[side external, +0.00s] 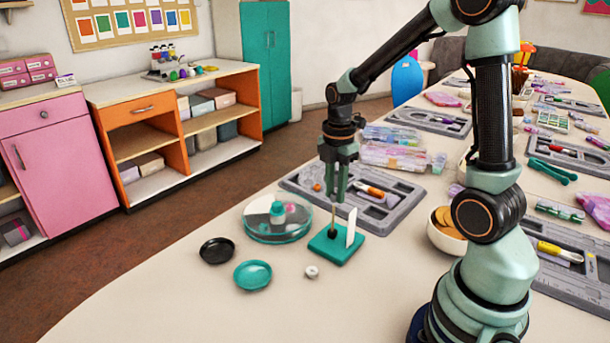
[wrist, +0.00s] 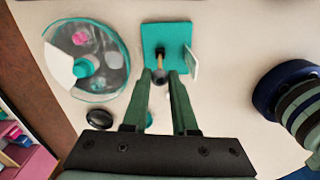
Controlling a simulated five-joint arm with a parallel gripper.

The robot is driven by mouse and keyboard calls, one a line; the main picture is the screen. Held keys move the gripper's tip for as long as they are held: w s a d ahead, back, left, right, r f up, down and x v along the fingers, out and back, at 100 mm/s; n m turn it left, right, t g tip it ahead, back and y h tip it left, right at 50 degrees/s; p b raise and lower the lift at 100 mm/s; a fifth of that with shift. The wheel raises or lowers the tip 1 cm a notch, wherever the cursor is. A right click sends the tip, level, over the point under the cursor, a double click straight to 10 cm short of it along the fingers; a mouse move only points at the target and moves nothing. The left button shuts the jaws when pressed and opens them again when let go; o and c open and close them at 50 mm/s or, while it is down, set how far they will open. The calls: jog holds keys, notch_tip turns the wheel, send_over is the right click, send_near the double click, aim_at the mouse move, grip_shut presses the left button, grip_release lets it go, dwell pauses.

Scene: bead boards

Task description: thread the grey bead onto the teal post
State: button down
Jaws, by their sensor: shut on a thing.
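A square teal base (side external: 336,248) stands on the table with a thin tan post (side external: 333,216) upright on it. A dark collar sits at the post's foot. In the wrist view the base (wrist: 166,38) lies just beyond my fingertips, and the post (wrist: 159,61) points towards them. My gripper (side external: 339,196) points down right over the post's top. In the wrist view my gripper (wrist: 163,76) is shut on a dark grey bead (wrist: 160,78), which lines up with the post's tip. I cannot tell whether the post has entered its hole.
A white card (side external: 351,227) stands upright on the base, close beside the fingers. A clear round dish (side external: 277,233), a black dish (side external: 217,251) and a teal dish (side external: 252,275) lie to the left. A pale ring-shaped bead (side external: 312,272) lies in front. A grey tray (side external: 400,218) is behind.

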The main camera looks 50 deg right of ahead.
aim_at(335, 201)
jog(key=shift+f, duration=1.7)
dwell(1.0)
jog(key=c, duration=0.6)
grip_release()
notch_tip(335, 201, up, 12)
jog(key=shift+r, duration=0.1)
